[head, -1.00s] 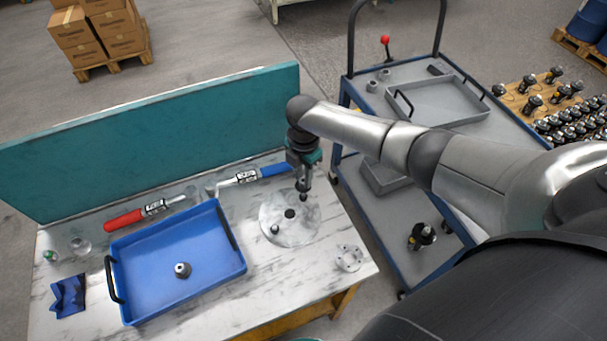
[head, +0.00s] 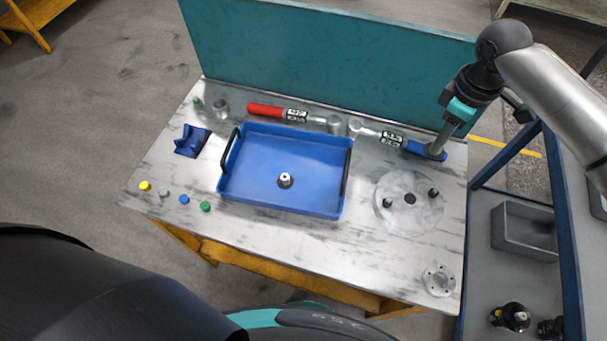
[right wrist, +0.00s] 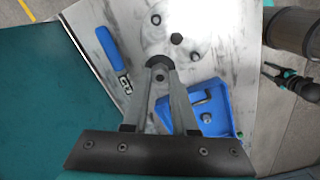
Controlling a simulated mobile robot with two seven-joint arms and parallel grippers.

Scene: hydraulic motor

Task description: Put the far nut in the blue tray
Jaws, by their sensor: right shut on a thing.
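The blue tray (head: 247,200) lies on the workbench, with a grey conical part with a pale top (head: 285,180) inside it. My right gripper (head: 437,153) is above the back right of the bench, beyond the round plate (head: 395,225) and to the right of the tray. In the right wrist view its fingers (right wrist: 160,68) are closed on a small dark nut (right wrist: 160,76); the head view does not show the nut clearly. My left gripper is out of view.
A red-handled tool (head: 264,111) and a blue-handled tool (head: 415,149) lie behind the tray, before the teal back panel (head: 320,55). A flanged ring (head: 438,280) is at the front right. Small coloured caps and a blue block (head: 192,141) lie left.

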